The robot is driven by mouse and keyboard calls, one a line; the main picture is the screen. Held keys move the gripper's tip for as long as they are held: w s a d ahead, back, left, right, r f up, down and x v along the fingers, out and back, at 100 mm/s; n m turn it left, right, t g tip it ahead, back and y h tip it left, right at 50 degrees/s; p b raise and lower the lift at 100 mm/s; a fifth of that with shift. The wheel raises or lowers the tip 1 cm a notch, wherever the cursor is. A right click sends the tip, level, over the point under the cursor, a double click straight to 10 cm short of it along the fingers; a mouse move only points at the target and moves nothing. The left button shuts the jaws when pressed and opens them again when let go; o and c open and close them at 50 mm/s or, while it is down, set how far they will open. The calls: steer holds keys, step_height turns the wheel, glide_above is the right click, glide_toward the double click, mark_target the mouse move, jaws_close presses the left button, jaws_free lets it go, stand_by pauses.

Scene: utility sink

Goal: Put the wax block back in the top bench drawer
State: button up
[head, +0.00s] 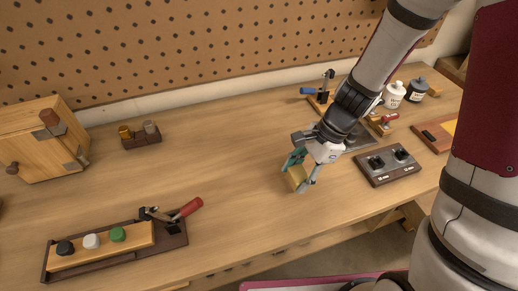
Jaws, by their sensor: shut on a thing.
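My gripper (302,168) is over the right-middle part of the wooden workbench (220,170). Its fingers are shut on a small yellowish block (296,177), which looks like the wax block. Part of the block is hidden by the fingers. I cannot tell whether the block touches the bench top or hangs just above it. The drawer fronts (255,262) show only as a narrow strip below the bench's front edge, and I cannot tell from this view whether the top drawer is open.
A clamp tray (115,245) with black, white and green knobs lies front left. A wooden box (42,140) and a small holder (140,137) stand behind it. A dark plate (388,165), bottles (394,95) and tools crowd the right. The bench middle is clear.

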glide_above(274, 156)
steer(key=d, duration=0.1)
steer(key=shift+s+d+f, duration=0.2)
steer(key=shift+s+f, duration=0.05)
steer(key=shift+f, duration=0.4)
steer(key=shift+w+a+f+p, duration=0.1)
steer(key=shift+w+f+p, duration=0.1)
steer(key=shift+f, duration=0.7)
steer(key=shift+w+f+p, duration=0.2)
steer(key=shift+f, duration=0.65)
steer(key=shift+f, duration=0.15)
steer(key=o, duration=1.1)
